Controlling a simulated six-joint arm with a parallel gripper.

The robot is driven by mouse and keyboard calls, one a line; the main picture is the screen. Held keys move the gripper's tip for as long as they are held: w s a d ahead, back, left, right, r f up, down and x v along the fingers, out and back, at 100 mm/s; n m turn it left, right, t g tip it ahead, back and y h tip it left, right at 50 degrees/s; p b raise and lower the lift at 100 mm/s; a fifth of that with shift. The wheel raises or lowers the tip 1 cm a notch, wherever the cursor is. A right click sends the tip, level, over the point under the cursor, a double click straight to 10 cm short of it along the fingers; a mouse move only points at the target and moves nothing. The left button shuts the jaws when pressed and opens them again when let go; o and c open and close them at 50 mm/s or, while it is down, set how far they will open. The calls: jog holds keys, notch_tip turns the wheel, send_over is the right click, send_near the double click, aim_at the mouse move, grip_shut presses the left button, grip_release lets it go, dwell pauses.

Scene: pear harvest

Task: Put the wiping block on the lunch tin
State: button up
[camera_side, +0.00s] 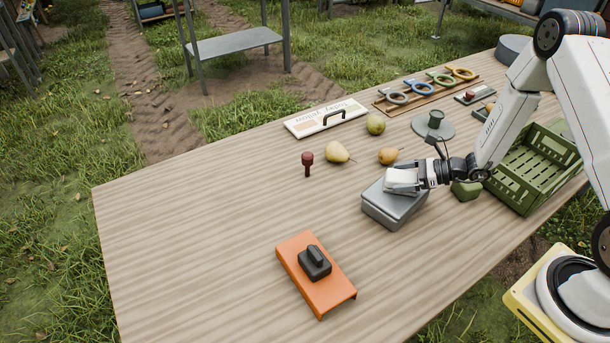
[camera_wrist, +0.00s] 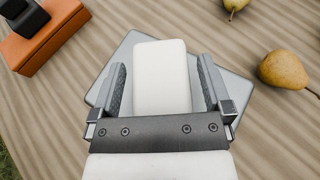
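The white wiping block (camera_side: 402,177) lies on the lid of the grey lunch tin (camera_side: 393,208). In the wrist view the block (camera_wrist: 161,75) sits between my fingers, with the lid of the tin (camera_wrist: 113,71) beneath it. My gripper (camera_wrist: 163,85) is open, with one finger on each side of the block and a narrow gap on both sides. In the side view my gripper (camera_side: 415,177) is low over the tin, reaching in from the right. The near end of the block is partly hidden by my gripper in the wrist view.
An orange stand (camera_side: 296,265) with a black handled block (camera_side: 314,262) is at the front. Pears (camera_side: 337,152) lie behind the tin. A green crate (camera_side: 534,170) and a small green block (camera_side: 466,190) are to the right. The table's left side is clear.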

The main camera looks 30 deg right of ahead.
jog(key=shift+r, duration=0.2)
jog(key=v, duration=1.2)
jog(key=shift+f, duration=0.15)
dwell(0.4)
jog(key=s+a+r+n+g+h, duration=0.3)
jog(key=a+n, duration=0.4)
jog(key=n, duration=0.6)
jog(key=s+a+r+n+g+h, duration=0.3)
jog(key=a+r+n+h, duration=0.3)
jog(key=n, duration=0.8)
jog(key=shift+a+r+g, duration=0.35)
jog(key=shift+a+g, duration=0.05)
jog(key=shift+a, duration=0.5)
